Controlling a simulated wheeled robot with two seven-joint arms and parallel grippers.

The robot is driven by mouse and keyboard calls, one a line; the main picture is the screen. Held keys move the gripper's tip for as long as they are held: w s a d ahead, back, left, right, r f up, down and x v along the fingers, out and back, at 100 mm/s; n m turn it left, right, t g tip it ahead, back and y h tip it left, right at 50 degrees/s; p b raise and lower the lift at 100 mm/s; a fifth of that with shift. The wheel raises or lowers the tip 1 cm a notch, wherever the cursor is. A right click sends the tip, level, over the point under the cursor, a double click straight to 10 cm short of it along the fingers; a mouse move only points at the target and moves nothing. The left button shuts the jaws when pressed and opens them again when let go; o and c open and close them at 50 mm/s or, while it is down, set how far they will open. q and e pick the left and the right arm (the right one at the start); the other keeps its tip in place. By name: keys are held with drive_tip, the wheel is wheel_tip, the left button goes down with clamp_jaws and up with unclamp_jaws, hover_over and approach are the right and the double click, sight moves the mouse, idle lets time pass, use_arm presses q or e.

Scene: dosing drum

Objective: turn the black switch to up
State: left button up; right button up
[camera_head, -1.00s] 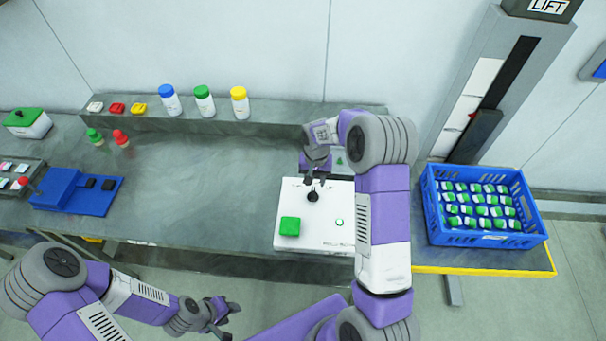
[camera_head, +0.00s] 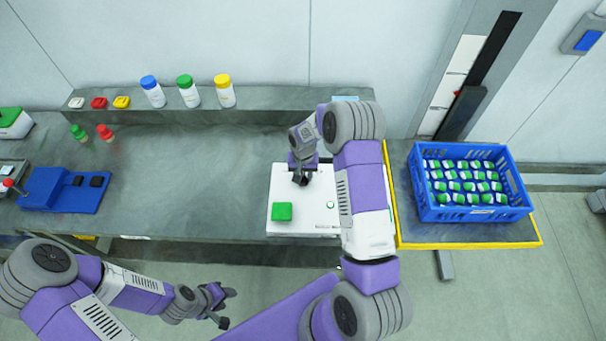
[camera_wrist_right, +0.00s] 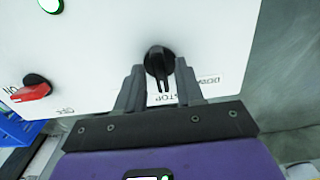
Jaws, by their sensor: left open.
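The white control box (camera_head: 310,215) lies on the bench with its panel facing up. The black switch (camera_wrist_right: 158,60) is a round knob with a narrow handle, seen in the right wrist view; the handle points at the STOP label (camera_wrist_right: 173,98). A DOWN label (camera_wrist_right: 208,80) is partly hidden. My right gripper (camera_wrist_right: 160,66) is open, one finger on each side of the switch, with gaps to the handle. In the head view the right gripper (camera_head: 302,180) covers most of the switch. My left gripper (camera_head: 222,305) is open and empty, in front of the bench.
A green button (camera_head: 282,212) and a small green lamp (camera_head: 330,204) are on the box. A red switch (camera_wrist_right: 32,90) shows in the wrist view. A blue crate (camera_head: 470,214) stands right. Bottles (camera_head: 188,92) stand on the back shelf.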

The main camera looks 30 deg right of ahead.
clamp_jaws()
drive_tip(key=shift+w+f+m+b, duration=0.1)
drive_tip(key=shift+m+b, duration=0.75)
drive_tip(key=shift+m, duration=0.05)
drive_tip(key=shift+m+b, duration=0.7)
drive_tip(key=shift+m, duration=0.5)
drive_tip(key=shift+m+b, duration=0.35)
drive_tip(key=shift+m, duration=1.95)
drive_tip(key=shift+o, duration=0.7)
unclamp_jaws()
